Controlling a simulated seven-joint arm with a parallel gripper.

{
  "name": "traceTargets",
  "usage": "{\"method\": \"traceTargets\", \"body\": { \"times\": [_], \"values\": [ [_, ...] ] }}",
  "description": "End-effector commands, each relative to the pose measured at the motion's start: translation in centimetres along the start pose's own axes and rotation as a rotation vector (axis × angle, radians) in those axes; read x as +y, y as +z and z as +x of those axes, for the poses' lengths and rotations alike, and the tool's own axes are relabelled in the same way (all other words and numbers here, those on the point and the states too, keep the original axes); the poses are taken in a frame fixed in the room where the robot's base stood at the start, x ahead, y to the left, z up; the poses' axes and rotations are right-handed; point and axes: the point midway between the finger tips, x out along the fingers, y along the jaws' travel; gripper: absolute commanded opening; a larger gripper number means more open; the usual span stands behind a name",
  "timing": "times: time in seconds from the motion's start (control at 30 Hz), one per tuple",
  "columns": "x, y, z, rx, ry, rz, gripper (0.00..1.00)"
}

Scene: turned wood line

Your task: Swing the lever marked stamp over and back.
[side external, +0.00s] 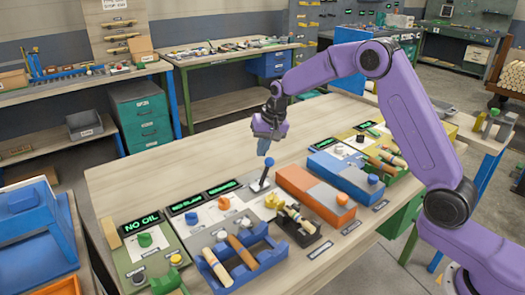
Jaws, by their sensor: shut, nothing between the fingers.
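A lever (264,176) with a dark stem and a blue knob stands on a light panel in the middle of the bench, tilted a little to the right at its top. Any stamp marking on it is too small to read. My gripper (264,152) points down just above the knob, with its fingers shut and nothing between them. The fingertips are close to the knob; I cannot tell whether they touch it.
An orange box (310,197) and a blue box (343,176) stand right of the lever. A blue rack (262,262) with turned wood pieces lies at the front. A green panel (128,258) reading NO OIL is at left. The bench (150,185) is clear behind the panels.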

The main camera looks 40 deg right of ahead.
Motion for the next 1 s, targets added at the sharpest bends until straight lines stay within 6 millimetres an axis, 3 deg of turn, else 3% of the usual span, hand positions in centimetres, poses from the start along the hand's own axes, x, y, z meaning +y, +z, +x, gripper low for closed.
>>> {"method": "traceTargets", "body": {
  "times": [0.57, 0.77, 1.0],
  "values": [
    [-0.9, -0.3, -1.1, 0.003, -0.002, -0.002, 0.0],
    [-3.2, -0.8, -3.6, 0.005, -0.003, -0.001, 0.0],
    [-1.8, -1.1, -8.7, 0.004, -0.002, 0.001, 0.0]
  ]
}}
